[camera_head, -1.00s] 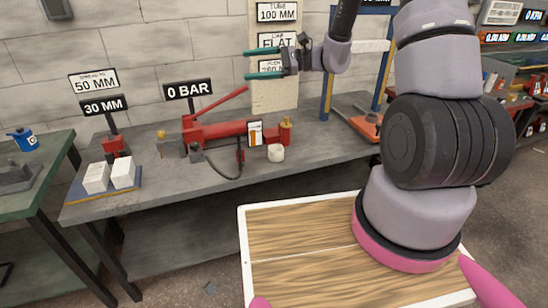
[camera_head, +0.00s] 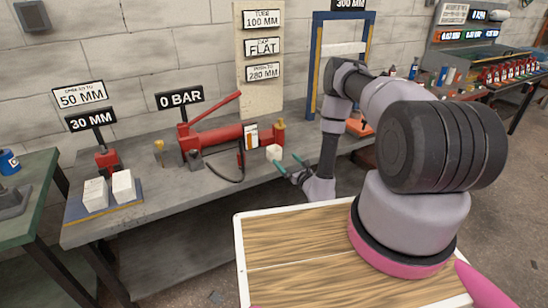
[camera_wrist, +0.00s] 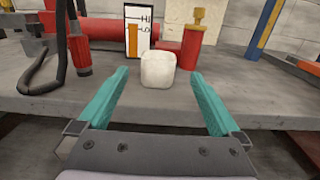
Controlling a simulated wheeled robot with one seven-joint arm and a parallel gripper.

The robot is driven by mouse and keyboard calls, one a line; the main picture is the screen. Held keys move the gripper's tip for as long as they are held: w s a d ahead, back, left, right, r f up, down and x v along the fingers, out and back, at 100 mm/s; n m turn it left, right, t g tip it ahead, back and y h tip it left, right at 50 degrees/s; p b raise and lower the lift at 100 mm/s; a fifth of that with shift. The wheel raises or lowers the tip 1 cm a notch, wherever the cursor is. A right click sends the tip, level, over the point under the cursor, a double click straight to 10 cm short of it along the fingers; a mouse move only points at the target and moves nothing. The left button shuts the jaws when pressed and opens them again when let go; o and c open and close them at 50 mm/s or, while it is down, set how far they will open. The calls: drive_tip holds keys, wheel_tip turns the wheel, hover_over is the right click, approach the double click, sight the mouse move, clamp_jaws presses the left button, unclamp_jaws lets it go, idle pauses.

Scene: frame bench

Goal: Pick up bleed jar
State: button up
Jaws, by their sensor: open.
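The bleed jar appears to be the small white rounded block (camera_head: 273,152) at the front of the bench, by the right end of the red hand pump (camera_head: 222,137). In the wrist view the white jar (camera_wrist: 158,70) stands upright on the bench, between and beyond the teal fingertips. My gripper (camera_head: 281,158) is open and empty, its fingers pointing at the jar from the front; in the wrist view the open gripper (camera_wrist: 160,75) shows a gap on each side of the jar. I cannot tell whether the fingertips are beside it or short of it.
A gauge card (camera_wrist: 139,32) and a red cylinder with a yellow top (camera_wrist: 190,45) stand close behind the jar. A black hose (camera_wrist: 52,62) curves at the left. A blue and yellow frame (camera_head: 318,60) stands at the right. The grey bench edge (camera_wrist: 60,108) lies under the fingers.

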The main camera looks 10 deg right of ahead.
sight(280, 155)
drive_tip(key=x, duration=0.5)
drive_tip(key=shift+w+a, duration=0.1)
drive_tip(key=shift+w, duration=0.05)
drive_tip(key=x, duration=0.5)
drive_tip(key=shift+f, duration=0.3)
drive_tip(key=shift+c, duration=0.3)
drive_tip(key=c, duration=1.2)
